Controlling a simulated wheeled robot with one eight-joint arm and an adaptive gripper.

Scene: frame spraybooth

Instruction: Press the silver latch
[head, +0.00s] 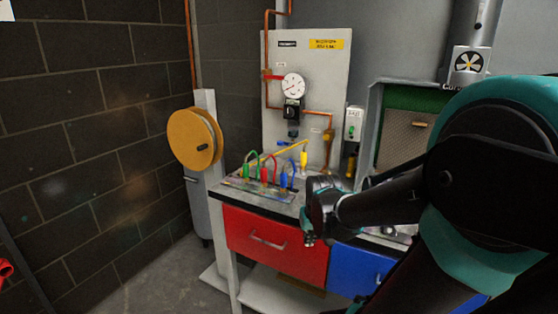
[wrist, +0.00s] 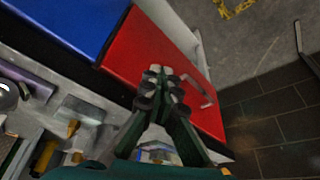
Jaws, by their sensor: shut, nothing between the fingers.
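I cannot make out for certain which part is the silver latch. A silver bar handle (head: 268,242) is on the front of the red drawer (head: 292,258); this handle also shows in the wrist view (wrist: 205,92). My gripper (head: 309,239) is in front of the bench, right of that handle and apart from it in the head view. In the wrist view my gripper (wrist: 161,72) is shut and empty, with its fingertips over the red drawer front. My arm hides much of the right side of the bench and booth in the head view.
A blue drawer (head: 352,270) is right of the red one. A gauge panel (head: 308,75) rises behind. A yellow hose reel (head: 194,138) is at left.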

